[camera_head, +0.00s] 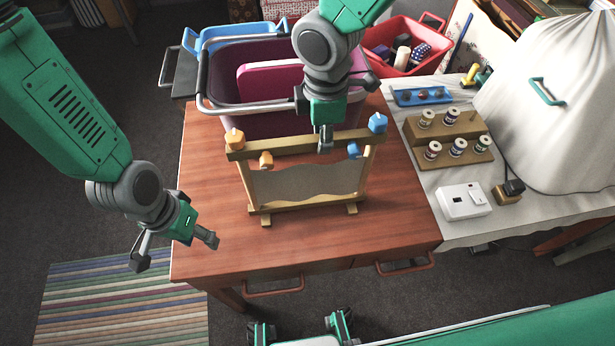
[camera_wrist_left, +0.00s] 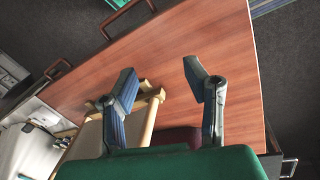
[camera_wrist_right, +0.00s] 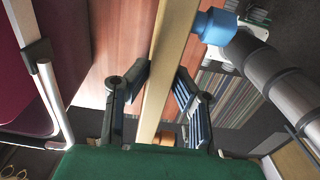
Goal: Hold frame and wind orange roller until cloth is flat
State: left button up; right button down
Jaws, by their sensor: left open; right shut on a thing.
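The wooden frame (camera_head: 275,145) stands upright on the table, with a beige cloth (camera_head: 305,182) hanging in it. The cloth's lower edge is wavy. Orange knobs (camera_head: 234,138) are at the frame's left end, one on the top bar and the orange roller end (camera_head: 266,160) below. Blue knobs (camera_head: 377,122) are at its right end. My right gripper (camera_head: 325,142) is shut on the top bar, right of its middle; the bar also runs between its fingers in the right wrist view (camera_wrist_right: 165,70). My left gripper (camera_head: 175,251) is open and empty, left of the frame by the table's left edge.
A purple basket (camera_head: 225,75) with a metal handle stands right behind the frame. A red basket (camera_head: 435,55), thread spools on a wooden stand (camera_head: 470,130) and a white box (camera_head: 463,202) are to the right. The table front (camera_head: 350,235) is clear.

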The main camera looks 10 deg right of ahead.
aim_at(234, 135)
pick_arm(q)
jog(key=w+d+r+m, duration=0.1)
jog(key=w+d+r, duration=0.2)
jog(key=r, duration=0.5)
jog(key=w+d+r+m+y, duration=0.1)
jog(key=w+d+r, duration=0.3)
jog(key=r, duration=0.4)
jog(key=w+d+r+m+y, duration=0.1)
jog(key=w+d+r+m, duration=0.2)
jog(key=r, duration=0.4)
jog(key=shift+w+d+r, duration=0.2)
jog(key=shift+w+r, duration=0.2)
jog(key=shift+w, duration=0.4)
jog(key=shift+f, duration=3.9)
jog(key=c, duration=0.8)
